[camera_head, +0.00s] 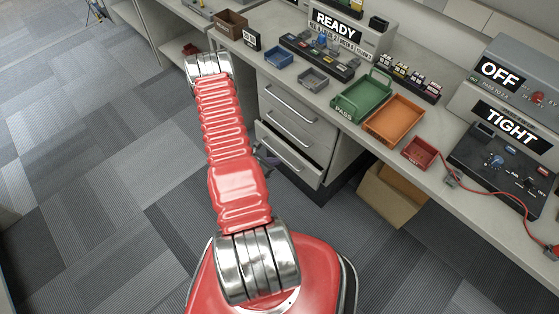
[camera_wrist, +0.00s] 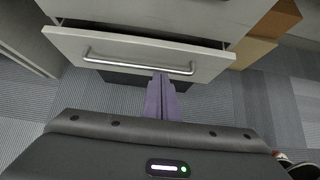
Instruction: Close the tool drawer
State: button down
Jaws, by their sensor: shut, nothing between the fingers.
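The tool drawer (camera_head: 289,155) is the lowest one seen in the grey unit under the bench, and it stands partly pulled out. In the wrist view its pale front (camera_wrist: 205,62) carries a silver bar handle, and a dark gap shows behind its top edge. In the head view my gripper (camera_head: 266,158) is small and partly hidden behind my red arm, beside the drawer front.
The drawers above (camera_head: 293,128) look flush. A cardboard box (camera_head: 391,196) stands on the floor right of the unit. The bench above holds a green tray (camera_head: 362,97), an orange tray (camera_head: 395,121) and several panels. The carpet (camera_head: 100,160) to the left is clear.

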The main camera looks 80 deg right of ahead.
jog(key=v, duration=0.5)
jog(key=shift+w+a+r, duration=0.1)
jog(key=shift+a+r, duration=0.05)
jog(key=c, duration=2.5)
grip_release()
